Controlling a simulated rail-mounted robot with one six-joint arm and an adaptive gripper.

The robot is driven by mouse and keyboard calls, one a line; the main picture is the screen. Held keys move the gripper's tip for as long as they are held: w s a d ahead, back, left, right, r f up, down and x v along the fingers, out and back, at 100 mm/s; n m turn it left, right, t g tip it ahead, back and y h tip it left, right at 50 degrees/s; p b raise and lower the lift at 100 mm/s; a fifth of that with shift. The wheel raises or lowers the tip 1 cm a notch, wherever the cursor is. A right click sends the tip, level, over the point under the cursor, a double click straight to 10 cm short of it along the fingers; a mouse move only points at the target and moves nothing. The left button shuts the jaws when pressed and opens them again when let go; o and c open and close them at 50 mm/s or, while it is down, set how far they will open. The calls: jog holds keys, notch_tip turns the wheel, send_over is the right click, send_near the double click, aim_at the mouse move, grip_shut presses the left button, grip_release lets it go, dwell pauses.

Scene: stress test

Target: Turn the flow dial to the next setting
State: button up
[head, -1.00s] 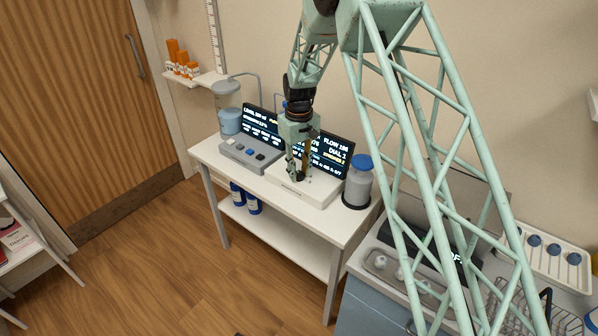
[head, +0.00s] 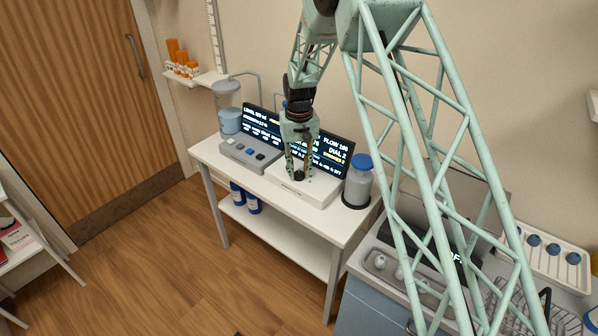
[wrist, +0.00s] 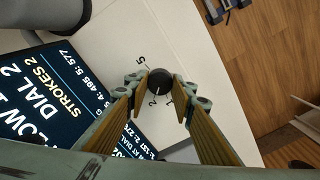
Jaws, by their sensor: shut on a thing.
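The flow dial is a round black knob (wrist: 159,82) with a pale pointer line, on top of a white box (head: 318,190) on the white table. Numbers are printed around it; 5, 2 and 1 show in the wrist view, and its line points towards the 2 side. My gripper (head: 300,174) comes down over it from above, and in the wrist view my gripper (wrist: 160,92) has its two fingers closed on opposite sides of the knob. The dark screen (head: 328,153) behind the box reads DIAL 2; it also shows at the left of the wrist view (wrist: 50,95).
A grey-and-blue canister (head: 358,182) stands right of the box. A grey button panel (head: 250,153) and a clear vessel of blue liquid (head: 229,118) stand to the left. A counter with a dish rack is at lower right. The floor in front is clear.

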aim_at(299, 173)
jog(key=o, duration=0.9)
jog(key=shift+r, duration=0.1)
jog(key=shift+r, duration=5.9)
jog(key=shift+r, duration=0.1)
